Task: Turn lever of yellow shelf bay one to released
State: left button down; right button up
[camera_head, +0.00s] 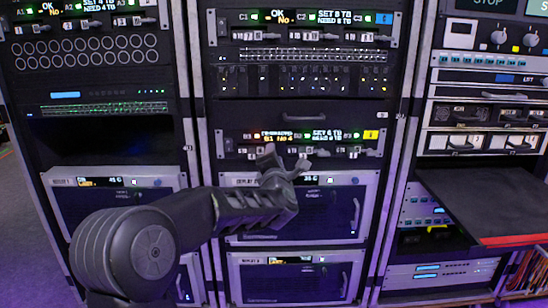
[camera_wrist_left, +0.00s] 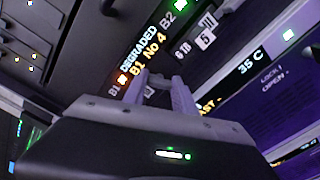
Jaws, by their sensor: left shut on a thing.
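The yellow shelf is the strip with the yellow square (camera_head: 371,134) at its right end, in the middle rack. It carries bays marked B1 to B3. My left gripper (camera_head: 284,165) reaches in front of its left part, at bay one. In the left wrist view my left gripper (camera_wrist_left: 158,86) has its fingers at the shelf front, below the display (camera_wrist_left: 148,52) reading "DEGRADED B1 No 4". It is shut on what seems to be the bay one lever, mostly hidden between the fingers, so its angle cannot be told. My right gripper is not in view.
A device with a handle (camera_head: 356,215) sits just below the shelf, behind my left arm. Another handled device (camera_head: 290,280) is lower down. A dark table-like slab (camera_head: 480,205) with a red edge juts out at the right rack. Another shelf (camera_head: 300,38) is higher in the middle rack.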

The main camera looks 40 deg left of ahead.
pick_arm(q)
jog(key=m+p, duration=0.1)
jog(key=m, duration=0.4)
jog(key=shift+f, duration=0.1)
jog(key=shift+m, duration=0.3)
jog(key=c, duration=1)
grip_release()
jog(key=p+v, duration=0.1)
jog(key=v, duration=0.6)
jog(key=shift+s+d, duration=0.3)
